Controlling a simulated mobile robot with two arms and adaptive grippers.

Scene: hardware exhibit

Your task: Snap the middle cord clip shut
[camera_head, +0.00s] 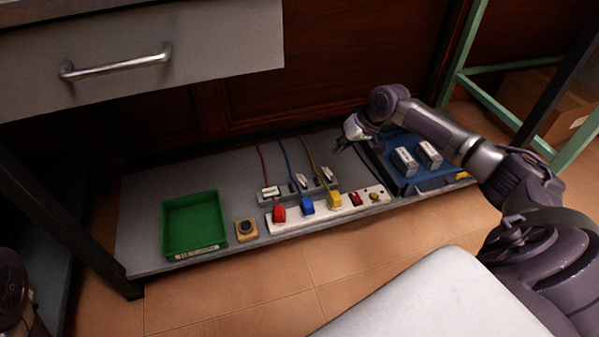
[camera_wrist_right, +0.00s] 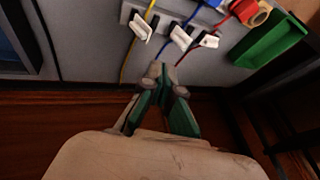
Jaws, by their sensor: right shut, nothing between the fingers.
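A grey clip rail (camera_head: 316,190) carries three white cord clips, crossed by red, blue and yellow cords. The middle clip (camera_head: 301,180), on the blue cord, shows a white flap that looks raised; it is also in the right wrist view (camera_wrist_right: 181,37). The yellow-cord clip (camera_wrist_right: 140,27) looks raised too. The red-cord clip (camera_wrist_right: 209,40) is smaller in view, its state unclear. My right gripper (camera_head: 338,149) is behind the rail, near the yellow-cord end. In the wrist view its fingertips (camera_wrist_right: 161,69) are together and empty, apart from the clips. My left gripper's fingers are not visible.
A white power strip (camera_head: 269,225) with red, blue and yellow plugs lies in front of the rail. A blue tray (camera_head: 404,182) with two white boxes is right.

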